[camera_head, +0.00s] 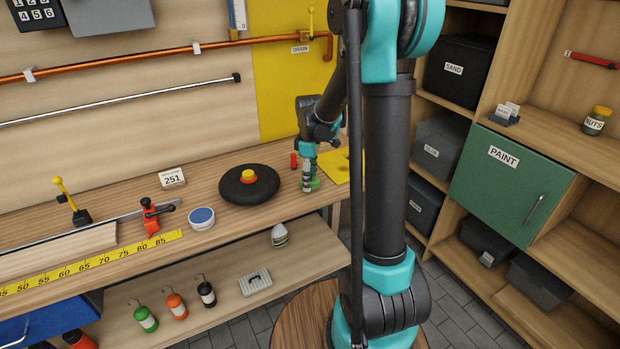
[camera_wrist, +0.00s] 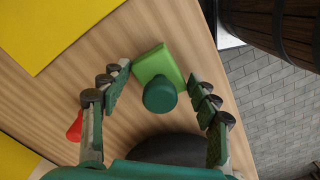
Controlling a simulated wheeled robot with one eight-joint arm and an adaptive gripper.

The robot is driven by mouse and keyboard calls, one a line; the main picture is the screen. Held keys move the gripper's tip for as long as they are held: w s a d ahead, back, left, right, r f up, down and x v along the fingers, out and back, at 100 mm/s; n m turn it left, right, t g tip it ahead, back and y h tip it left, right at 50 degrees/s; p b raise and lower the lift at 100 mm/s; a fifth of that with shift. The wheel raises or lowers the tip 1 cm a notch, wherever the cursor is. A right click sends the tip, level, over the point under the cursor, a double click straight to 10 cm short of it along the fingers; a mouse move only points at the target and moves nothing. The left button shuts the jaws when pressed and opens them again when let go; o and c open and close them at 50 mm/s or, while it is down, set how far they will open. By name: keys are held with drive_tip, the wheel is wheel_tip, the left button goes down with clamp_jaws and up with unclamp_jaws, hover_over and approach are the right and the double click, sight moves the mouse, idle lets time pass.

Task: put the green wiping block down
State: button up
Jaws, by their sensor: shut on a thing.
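The green wiping block (camera_wrist: 157,63) is a light green pad with a darker round green knob on it. My gripper (camera_wrist: 156,78) has its fingertips on two opposite sides of the pad, with the knob between the fingers. In the head view my gripper (camera_head: 309,179) points down over the right part of the wooden workbench (camera_head: 100,239). A little of the green block (camera_head: 315,184) shows beside the fingers there. The block is low over the bench top; I cannot tell whether it touches the wood.
A yellow sheet (camera_head: 337,170) lies right of my gripper. A small red object (camera_head: 294,160) stands close by on the left. A black disc (camera_head: 235,185) with a yellow and red centre lies further left. The bench edge is near; a barrel (camera_wrist: 280,25) shows beyond it.

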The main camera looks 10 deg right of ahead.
drive_tip(key=shift+f, duration=0.15)
drive_tip(key=o, duration=1.3)
wheel_tip(320, 180, up, 11)
drive_tip(key=shift+r, duration=0.5)
drive_tip(key=shift+s, duration=0.2)
drive_tip(key=s+d+f+m+t, duration=0.1)
drive_tip(key=s+f+m, duration=0.3)
drive_tip(key=s, duration=0.3)
drive_tip(key=s+d+f+m+t, duration=0.1)
drive_tip(key=s+f+m, duration=0.3)
drive_tip(key=s, duration=0.3)
drive_tip(key=s+d+f+m+t, duration=0.2)
drive_tip(key=s+f+m, duration=0.3)
drive_tip(key=s, duration=0.2)
drive_tip(key=shift+s, duration=0.3)
